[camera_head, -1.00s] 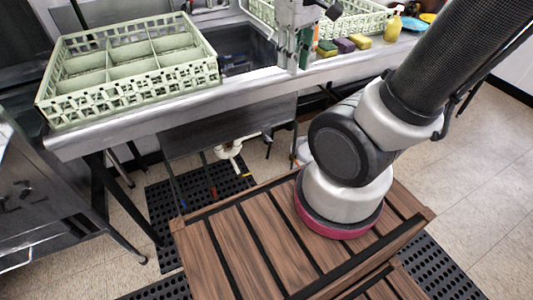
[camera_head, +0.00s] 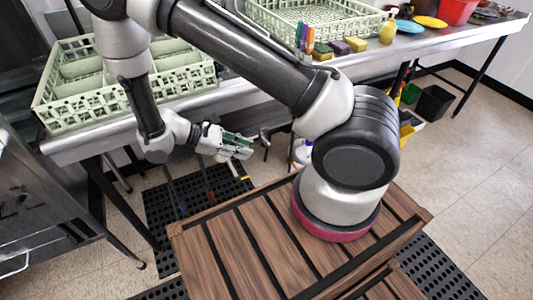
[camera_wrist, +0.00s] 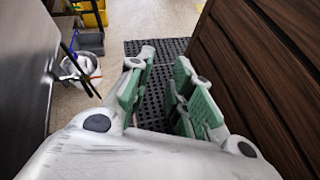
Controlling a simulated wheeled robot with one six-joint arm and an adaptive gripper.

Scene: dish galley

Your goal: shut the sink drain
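My gripper (camera_head: 240,148) is low in front of the counter, below its front edge, in the head view. In the wrist view its two green-padded fingers (camera_wrist: 165,60) stand apart with nothing between them. The sink basin is mostly hidden behind my arm in the head view. The white drain pipe under the sink is covered by my gripper and wrist there. The wrist view shows no drain pipe or drain handle that I can make out.
A pale green rack (camera_head: 88,112) stands on the left of the steel counter (camera_head: 385,64), another (camera_head: 265,27) behind. Sponges (camera_head: 356,45) and a yellow bottle (camera_head: 389,29) stand to the right. A black perforated mat (camera_head: 165,222) lies below. A bucket (camera_wrist: 78,75) stands ahead in the wrist view.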

